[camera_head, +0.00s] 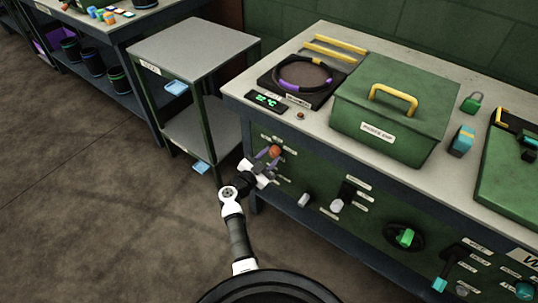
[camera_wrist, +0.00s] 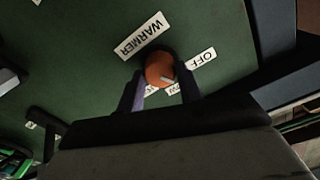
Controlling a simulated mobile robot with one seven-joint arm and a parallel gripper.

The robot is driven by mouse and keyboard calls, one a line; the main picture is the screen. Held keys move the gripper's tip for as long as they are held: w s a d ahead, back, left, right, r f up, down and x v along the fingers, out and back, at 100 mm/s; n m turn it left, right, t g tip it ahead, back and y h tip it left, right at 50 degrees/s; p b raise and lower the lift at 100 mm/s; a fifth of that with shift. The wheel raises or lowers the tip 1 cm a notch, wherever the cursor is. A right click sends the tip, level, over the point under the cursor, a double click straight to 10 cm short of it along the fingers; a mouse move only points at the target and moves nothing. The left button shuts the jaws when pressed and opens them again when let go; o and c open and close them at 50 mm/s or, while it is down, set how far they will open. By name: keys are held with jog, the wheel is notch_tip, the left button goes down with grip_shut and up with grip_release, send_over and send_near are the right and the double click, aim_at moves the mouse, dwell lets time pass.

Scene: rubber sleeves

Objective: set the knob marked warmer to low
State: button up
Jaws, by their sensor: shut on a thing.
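The warmer knob (camera_head: 276,151) is a round orange knob on the green front panel of the bench, at its left end. In the wrist view the orange knob (camera_wrist: 159,67) sits between the two fingers, with a pale pointer mark toward the lower right. The WARMER label (camera_wrist: 142,36) is above it. The OFF label (camera_wrist: 201,59) is to its right, and another label just below it is mostly hidden by the fingers. My gripper (camera_head: 266,160), also in the wrist view (camera_wrist: 162,80), is shut on the knob.
More controls run along the panel to the right: a pale knob (camera_head: 304,200), a switch (camera_head: 347,190) and a green knob (camera_head: 405,237). On the bench top are a green box (camera_head: 390,110) and a hot plate (camera_head: 302,78). A grey cart (camera_head: 193,48) stands to the left.

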jog(key=m, duration=0.5)
dwell(0.6)
jog(key=o, duration=1)
jog(key=shift+s+a, duration=0.1)
jog(key=b+v, duration=0.1)
jog(key=v, duration=1.2)
jog(key=shift+s+a, duration=0.2)
jog(key=shift+s, duration=0.05)
